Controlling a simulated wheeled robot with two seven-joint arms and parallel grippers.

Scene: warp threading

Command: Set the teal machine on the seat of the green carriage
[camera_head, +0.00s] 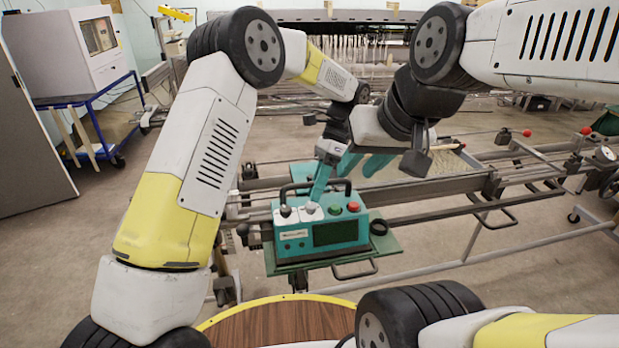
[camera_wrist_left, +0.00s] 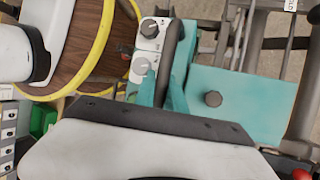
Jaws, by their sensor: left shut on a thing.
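The teal machine (camera_head: 293,244) is a box with a dark screen, pale knobs, a green button, a red button and a dark carry handle. It is upright over the flat green seat of the carriage (camera_head: 388,246); whether its base touches the seat cannot be told. My left gripper (camera_head: 318,196) is shut on the machine's handle from above. The left wrist view shows the handle between its teal fingers (camera_wrist_left: 163,92), beside the machine's white knob panel (camera_wrist_left: 150,45). My right gripper (camera_head: 353,174) is behind the machine, with its teal fingers apart and seemingly empty.
A round wooden table with a yellow rim (camera_head: 290,300) is in front of the carriage. Metal rails (camera_head: 460,190) run behind and to the right. A teal plate with a black knob (camera_wrist_left: 250,100) lies beyond the machine. A blue cart (camera_head: 85,105) stands at the far left.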

